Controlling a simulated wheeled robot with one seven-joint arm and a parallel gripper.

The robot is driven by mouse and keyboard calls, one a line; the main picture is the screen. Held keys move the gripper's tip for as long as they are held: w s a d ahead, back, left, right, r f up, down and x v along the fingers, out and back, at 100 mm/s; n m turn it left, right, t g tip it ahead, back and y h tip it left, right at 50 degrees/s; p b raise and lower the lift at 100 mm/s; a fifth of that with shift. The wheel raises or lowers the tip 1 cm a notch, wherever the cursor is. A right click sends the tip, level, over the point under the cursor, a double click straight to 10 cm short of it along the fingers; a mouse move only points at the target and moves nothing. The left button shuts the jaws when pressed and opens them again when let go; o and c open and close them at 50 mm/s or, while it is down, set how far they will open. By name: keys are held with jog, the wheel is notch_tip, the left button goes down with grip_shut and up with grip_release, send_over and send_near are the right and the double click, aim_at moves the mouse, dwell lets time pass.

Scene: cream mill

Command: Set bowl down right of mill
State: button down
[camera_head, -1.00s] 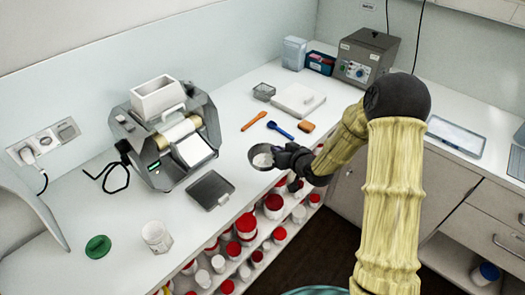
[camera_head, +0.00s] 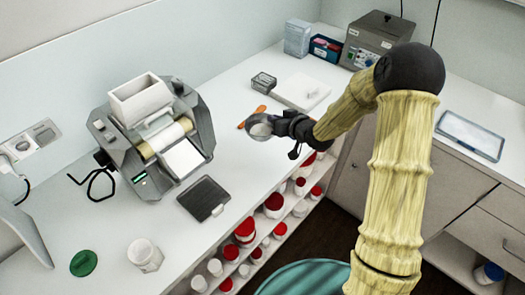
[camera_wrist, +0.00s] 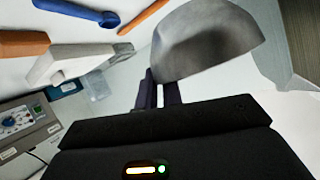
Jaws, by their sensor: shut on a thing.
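The mill (camera_head: 140,170), a grey machine with a white hopper and roller, stands on the counter at left in the head view. My gripper (camera_head: 276,125) is shut on the rim of a small metal bowl (camera_head: 258,131) with pale content inside. The bowl is to the right of the mill and above the counter, apart from the mill; its exact height is hard to tell. In the wrist view the bowl (camera_wrist: 205,45) shows its grey outer side, with the dark fingers (camera_wrist: 160,92) at its edge.
An orange spatula (camera_head: 261,109) lies behind the bowl. A dark flat plate (camera_head: 204,198) lies in front of the mill. Bare counter (camera_head: 235,165) lies between plate and bowl. Red-lidded jars (camera_head: 274,202) fill the shelf below.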

jog(key=shift+s+a+r, duration=0.1)
jog(key=shift+s, duration=0.2)
jog(key=shift+f, duration=0.3)
notch_tip(320, 180, down, 5)
jog(key=shift+w+f+p, duration=0.1)
jog(key=shift+f+p, duration=0.05)
jog(key=shift+p, duration=0.45)
jog(key=shift+f, duration=0.1)
jog(key=shift+f+p, duration=0.5)
jog(key=shift+f, duration=1.45)
jog(key=c, duration=1.5)
grip_release()
jog(key=shift+c, duration=0.2)
